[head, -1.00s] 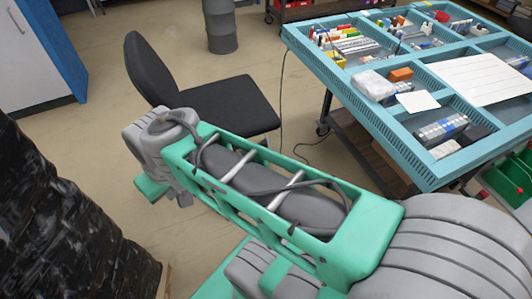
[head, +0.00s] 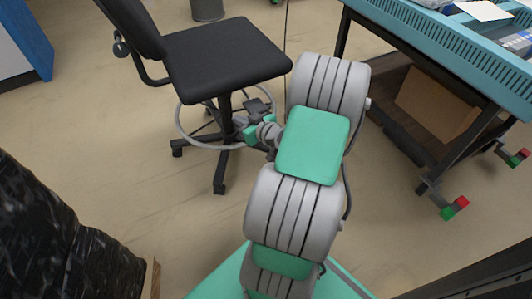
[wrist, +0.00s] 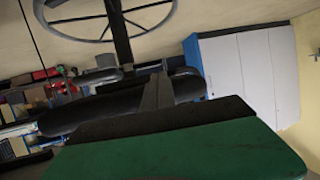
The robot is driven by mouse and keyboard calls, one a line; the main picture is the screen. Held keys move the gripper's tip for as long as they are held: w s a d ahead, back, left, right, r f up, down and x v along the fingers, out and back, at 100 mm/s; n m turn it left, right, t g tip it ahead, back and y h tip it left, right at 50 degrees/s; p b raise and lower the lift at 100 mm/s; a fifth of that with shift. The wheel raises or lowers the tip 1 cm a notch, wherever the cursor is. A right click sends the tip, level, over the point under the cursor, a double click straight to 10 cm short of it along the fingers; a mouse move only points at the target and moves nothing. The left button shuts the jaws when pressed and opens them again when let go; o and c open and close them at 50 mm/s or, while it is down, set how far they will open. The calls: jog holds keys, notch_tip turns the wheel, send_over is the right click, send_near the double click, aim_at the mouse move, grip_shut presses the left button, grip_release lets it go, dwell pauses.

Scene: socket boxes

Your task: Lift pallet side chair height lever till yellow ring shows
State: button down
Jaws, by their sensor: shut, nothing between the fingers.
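The black chair (head: 225,58) stands left of my arm in the head view, its seat toward me. My gripper (head: 257,106) is low beside the front right of the seat, near the chair's column and foot ring (head: 182,128). In the wrist view, which is upside down, my shut, empty fingers (wrist: 157,90) reach toward the dark seat (wrist: 75,118). The column (wrist: 118,35) and ring show above. A thin dark bar (wrist: 145,68) shows by the column near the fingertips; I cannot tell if it is the height lever. No yellow ring is visible.
A black-wrapped pallet load (head: 60,245) stands at the lower left. A blue-topped wheeled workbench (head: 450,45) with a lower shelf is at the right. A grey bin (head: 207,8) stands behind the chair. Bare floor (head: 150,205) lies between load and chair.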

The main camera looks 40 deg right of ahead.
jog(key=s+d+f+m+t+h+b, duration=0.1)
jog(key=s+d+f+h, duration=0.3)
jog(key=d, duration=0.4)
jog(key=shift+f+m+b, duration=0.4)
jog(key=shift+f+m, duration=0.4)
jog(key=shift+m, duration=0.1)
jog(key=shift+w+d, duration=0.1)
jog(key=shift+w, duration=0.1)
jog(key=x, duration=0.7)
jog(key=shift+w+p, duration=0.3)
jog(key=shift+p, duration=0.05)
